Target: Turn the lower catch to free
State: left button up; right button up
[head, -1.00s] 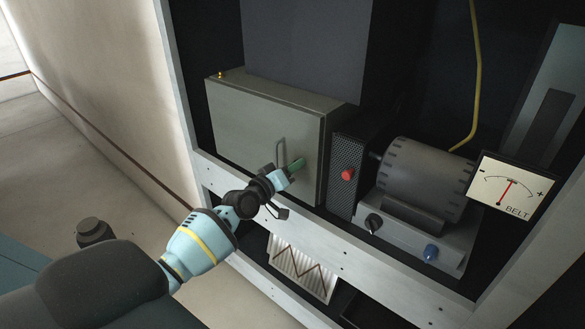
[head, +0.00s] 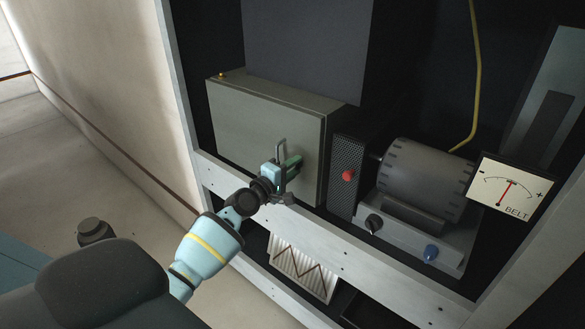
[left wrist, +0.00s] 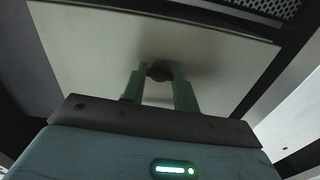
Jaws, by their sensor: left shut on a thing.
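A grey-green cabinet (head: 240,125) with a flat door stands at the left of the rack. A grey bar handle (head: 281,148) sits on its door near the right side. My left gripper (head: 290,168) is at the lower part of the door, just below the handle. In the left wrist view its two green fingers (left wrist: 160,84) are shut on a small dark round piece, the lower catch (left wrist: 159,71), against the pale door. The gripper hides the catch in the head view, and I cannot tell its turn angle. My right gripper is out of view.
A white rack beam (head: 330,240) runs just below and in front of the cabinet. Right of it are a red button (head: 348,175), a motor (head: 420,178) and a BELT meter (head: 512,187).

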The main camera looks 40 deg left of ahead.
pick_arm(q)
jog(key=shift+n, duration=0.5)
jog(key=o, duration=1)
jog(key=shift+c, duration=0.2)
jog(key=shift+s, duration=0.5)
jog(key=s, duration=0.6)
jog(key=shift+s+a+p, duration=0.3)
jog(key=shift+s+p, duration=0.1)
jog(key=shift+p, duration=0.05)
